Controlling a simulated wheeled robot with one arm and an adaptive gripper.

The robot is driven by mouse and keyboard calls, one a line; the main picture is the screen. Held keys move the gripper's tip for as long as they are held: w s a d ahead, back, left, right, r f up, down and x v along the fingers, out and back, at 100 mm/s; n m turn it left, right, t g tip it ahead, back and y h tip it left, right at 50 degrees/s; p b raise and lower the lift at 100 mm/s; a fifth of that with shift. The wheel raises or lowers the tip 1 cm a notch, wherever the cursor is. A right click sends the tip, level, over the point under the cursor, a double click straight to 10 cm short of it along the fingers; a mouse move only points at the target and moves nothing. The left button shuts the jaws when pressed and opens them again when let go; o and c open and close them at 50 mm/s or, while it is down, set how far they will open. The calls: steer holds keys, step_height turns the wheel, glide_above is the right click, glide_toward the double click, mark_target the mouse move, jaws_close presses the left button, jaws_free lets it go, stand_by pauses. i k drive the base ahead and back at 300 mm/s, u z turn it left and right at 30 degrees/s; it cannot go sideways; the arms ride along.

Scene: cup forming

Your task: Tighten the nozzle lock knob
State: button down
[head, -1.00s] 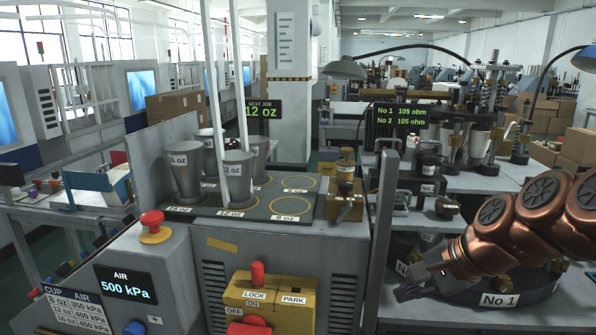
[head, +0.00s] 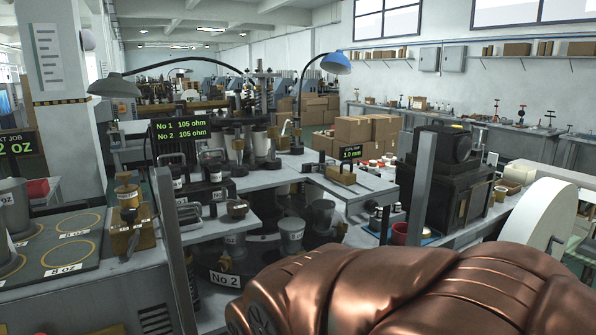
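I cannot make out a nozzle lock knob for certain. A brass fixture (head: 128,200) with a rounded top stands at the left, beside the dark plate with yellow rings. Small brass and dark parts also show on the machine (head: 205,190) in the middle, too small to tell apart. My gripper is out of view.
A grey upright post (head: 174,250) stands between the ringed plate (head: 75,250) and the machine. Another post (head: 417,190) rises in front of a black machine (head: 455,185). A white roll (head: 540,220) is at the right. Metal cups (head: 291,235) stand under the bench.

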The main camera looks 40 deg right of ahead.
mark_target(371, 206)
steer(key=z, duration=1.95)
steer(key=i, duration=0.1)
steer(key=u, duration=0.65)
